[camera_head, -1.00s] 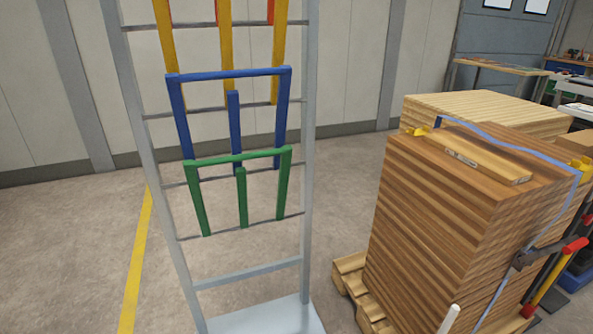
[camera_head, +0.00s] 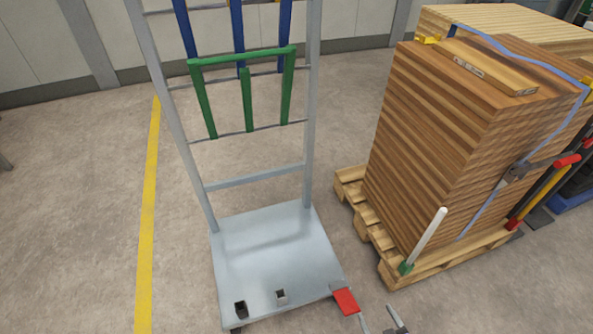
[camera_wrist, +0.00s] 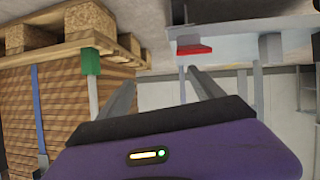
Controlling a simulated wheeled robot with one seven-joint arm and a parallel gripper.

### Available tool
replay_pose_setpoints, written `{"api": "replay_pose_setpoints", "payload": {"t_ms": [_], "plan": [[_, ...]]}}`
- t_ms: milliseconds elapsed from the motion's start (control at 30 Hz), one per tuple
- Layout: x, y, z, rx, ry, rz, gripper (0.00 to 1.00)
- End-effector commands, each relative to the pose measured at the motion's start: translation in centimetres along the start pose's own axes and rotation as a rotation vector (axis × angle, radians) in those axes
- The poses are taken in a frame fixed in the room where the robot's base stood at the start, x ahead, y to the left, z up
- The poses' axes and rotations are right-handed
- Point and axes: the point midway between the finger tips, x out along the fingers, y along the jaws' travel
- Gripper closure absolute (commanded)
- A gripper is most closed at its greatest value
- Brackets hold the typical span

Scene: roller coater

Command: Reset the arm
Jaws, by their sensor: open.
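My gripper (camera_head: 378,318) shows only as two grey fingertips at the bottom edge of the head view, just right of the trolley's red pedal. In the wrist view my gripper (camera_wrist: 161,78) has its two fingers spread apart with nothing between them. The rest of my arm is out of the head view. The wrist picture appears upside down, with the pallet at its top left.
A grey trolley (camera_head: 270,258) with a red pedal (camera_head: 345,301) and green and blue frames stands left of my fingertips. A strapped wood stack (camera_head: 430,140) on a pallet (camera_head: 372,228) stands right. A white rod with a green end (camera_head: 427,240) is at the pallet's corner.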

Motion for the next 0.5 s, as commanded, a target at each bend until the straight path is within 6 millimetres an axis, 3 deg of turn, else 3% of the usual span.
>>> {"api": "replay_pose_setpoints", "payload": {"t_ms": [267, 500], "plan": [[-0.7, 2.2, -4.2, -0.012, 0.08, 0.12, 0.24], [-5.0, 1.9, -8.6, 0.015, 0.16, 0.234, 0.24]]}}
